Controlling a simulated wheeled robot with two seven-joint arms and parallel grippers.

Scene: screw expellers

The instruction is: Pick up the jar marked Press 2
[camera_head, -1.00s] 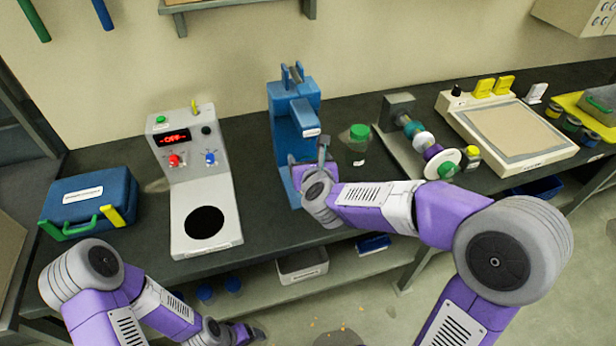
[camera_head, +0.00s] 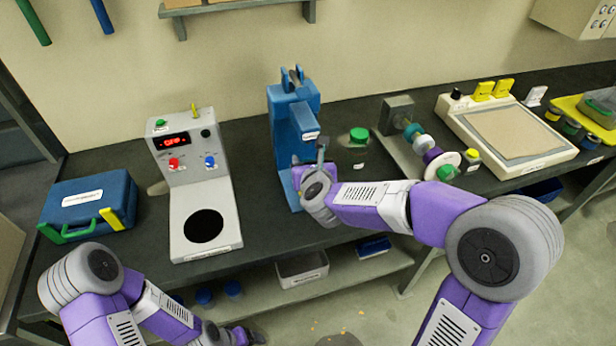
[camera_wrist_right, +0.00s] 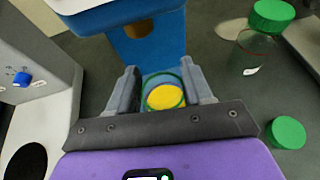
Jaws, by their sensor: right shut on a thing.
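In the right wrist view, a small round jar (camera_wrist_right: 164,95) with a yellow top inside a green and blue rim sits between the fingers of my right gripper (camera_wrist_right: 165,88). The fingers are shut on it, in front of the blue press (camera_wrist_right: 160,55). No marking on this jar can be read. In the head view my right gripper (camera_head: 306,172) is at the foot of the blue press (camera_head: 294,105), and its jar is hidden by the wrist. My left gripper (camera_head: 240,335) is low at the bottom edge, below the bench, with its fingers unclear.
A clear jar with a green lid (camera_head: 358,137) stands right of the press. A grey heater unit (camera_head: 200,215) with a black plate is left, and a blue case (camera_head: 90,205) further left. A shaft with coloured discs (camera_head: 425,140) and a flat beige device (camera_head: 510,130) are right.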

